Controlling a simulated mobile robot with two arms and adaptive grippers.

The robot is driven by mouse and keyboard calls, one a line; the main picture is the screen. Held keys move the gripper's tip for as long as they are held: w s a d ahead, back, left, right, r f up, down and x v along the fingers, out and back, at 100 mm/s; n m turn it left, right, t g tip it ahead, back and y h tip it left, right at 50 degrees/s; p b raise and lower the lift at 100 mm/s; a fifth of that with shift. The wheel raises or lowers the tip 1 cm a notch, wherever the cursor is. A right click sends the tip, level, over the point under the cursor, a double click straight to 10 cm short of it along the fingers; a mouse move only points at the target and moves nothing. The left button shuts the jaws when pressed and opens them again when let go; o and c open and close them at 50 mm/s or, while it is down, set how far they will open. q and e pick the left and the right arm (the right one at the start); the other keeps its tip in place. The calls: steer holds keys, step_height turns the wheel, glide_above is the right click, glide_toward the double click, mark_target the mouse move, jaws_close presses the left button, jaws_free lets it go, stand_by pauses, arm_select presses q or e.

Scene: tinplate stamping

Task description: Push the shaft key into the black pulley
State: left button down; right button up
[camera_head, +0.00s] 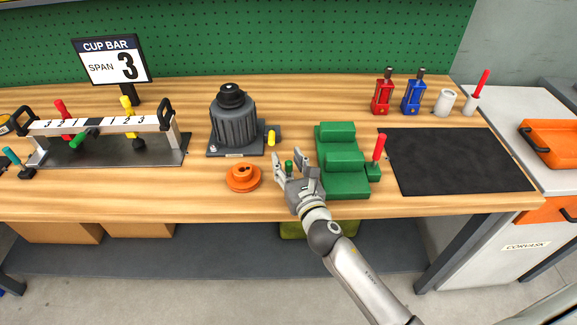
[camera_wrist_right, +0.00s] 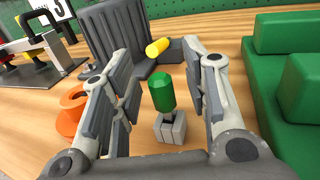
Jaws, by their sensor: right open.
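A green-handled piece (camera_wrist_right: 162,92) with a grey block (camera_wrist_right: 171,128) at its foot stands upright on the bench; it is likely the shaft key. Its green top also shows in the head view (camera_head: 289,166). My right gripper (camera_head: 290,161) is open, with a finger on each side of the green handle; the wrist view shows gaps on both sides. A dark grey ribbed motor-like body (camera_head: 232,128) stands behind and left, with a black round part (camera_head: 231,95) on top, which may be the black pulley. A key slot cannot be made out. My left gripper is out of view.
An orange disc (camera_head: 242,178) lies left of my gripper. A green stepped fixture (camera_head: 342,183) with a red lever (camera_head: 379,147) stands close on the right. A yellow knob (camera_head: 271,137) sticks up beside the motor. The black mat (camera_head: 460,160) at right is clear.

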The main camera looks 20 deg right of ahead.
jaws_close()
stand_by(0.4)
